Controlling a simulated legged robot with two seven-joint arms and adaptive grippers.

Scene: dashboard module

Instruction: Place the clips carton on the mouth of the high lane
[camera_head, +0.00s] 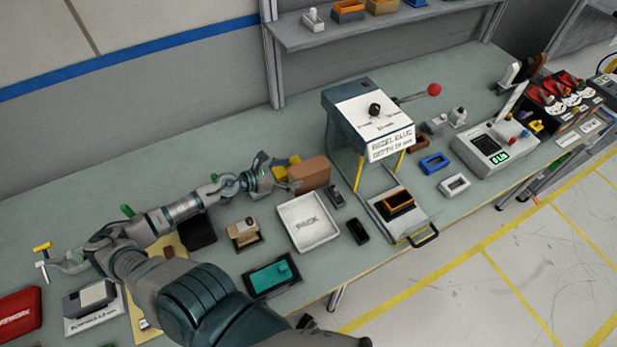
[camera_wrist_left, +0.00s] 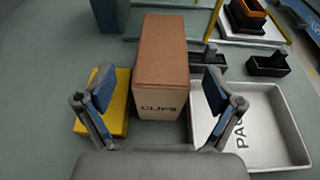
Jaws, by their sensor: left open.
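My left gripper (camera_head: 279,178) is just left of the carton. Its two fingers (camera_wrist_left: 158,90) are spread wide, one to either side of the carton's near end, with nothing held. I cannot pick out the high lane or its mouth. My right gripper is not in view.
A yellow block (camera_wrist_left: 112,112) lies close left of the carton. A white tray (camera_head: 306,222) lies close on its near side. A machine with a red-knobbed lever (camera_head: 368,118) stands to the right. A shelf (camera_head: 375,30) holding small bins stands behind.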

